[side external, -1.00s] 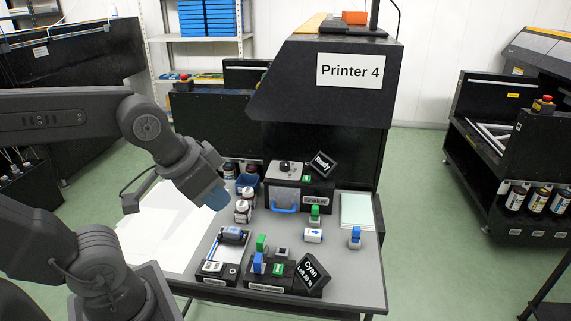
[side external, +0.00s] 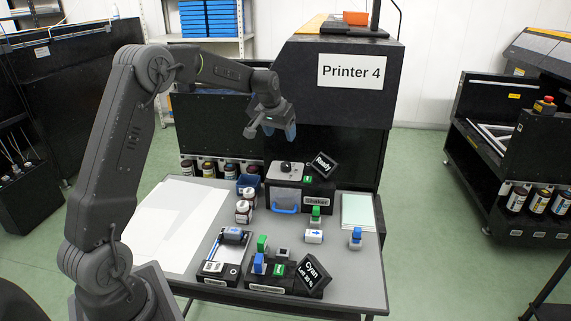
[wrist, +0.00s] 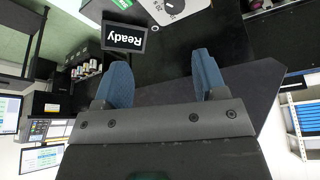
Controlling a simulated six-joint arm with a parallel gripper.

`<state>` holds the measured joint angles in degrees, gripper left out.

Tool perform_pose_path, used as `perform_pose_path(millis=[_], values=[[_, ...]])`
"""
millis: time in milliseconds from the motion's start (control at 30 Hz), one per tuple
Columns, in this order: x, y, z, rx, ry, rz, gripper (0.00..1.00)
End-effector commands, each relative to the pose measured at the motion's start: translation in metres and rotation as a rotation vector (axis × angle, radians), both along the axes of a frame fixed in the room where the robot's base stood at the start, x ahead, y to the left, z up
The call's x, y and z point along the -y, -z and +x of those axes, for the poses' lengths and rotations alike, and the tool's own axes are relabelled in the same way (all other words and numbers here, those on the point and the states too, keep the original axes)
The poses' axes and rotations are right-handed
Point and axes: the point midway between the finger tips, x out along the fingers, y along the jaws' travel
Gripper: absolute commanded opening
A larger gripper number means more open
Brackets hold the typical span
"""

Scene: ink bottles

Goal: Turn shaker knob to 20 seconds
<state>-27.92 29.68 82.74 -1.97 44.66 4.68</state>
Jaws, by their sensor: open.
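The shaker (side external: 284,200) is a black box with a clear, blue-handled front, standing at the back of the grey table. Its dark knob (side external: 285,166) sits on a light top plate. In the wrist view the knob (wrist: 172,5) shows at the top edge, partly cut off, so its setting cannot be read. A tilted display reading "Ready" (side external: 323,165) stands beside it, also seen in the wrist view (wrist: 124,38). My gripper (side external: 272,132) is above and slightly left of the knob, clear of it. Its blue fingers (wrist: 165,80) are apart with nothing between them.
The black Printer 4 (side external: 335,85) rises close behind the shaker. A display reading "Cyan" (side external: 313,272) is at the front. White sheets (side external: 175,220) cover the table's left.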

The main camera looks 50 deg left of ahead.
Motion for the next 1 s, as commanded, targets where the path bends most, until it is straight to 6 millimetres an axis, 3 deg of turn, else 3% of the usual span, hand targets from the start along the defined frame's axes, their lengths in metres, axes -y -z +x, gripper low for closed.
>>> perform_pose_path(millis=[100,200,367,800,1000], values=[[-0.024,0.02,0.009,-0.006,-0.027,-0.003,0.65],[-0.031,0.027,0.012,-0.007,-0.034,-0.003,0.65],[-0.034,0.04,0.017,-0.009,-0.035,-0.005,0.65],[-0.048,0.12,0.046,-0.008,-0.033,-0.005,0.65],[-0.053,0.144,0.056,-0.006,-0.032,-0.003,0.65]])
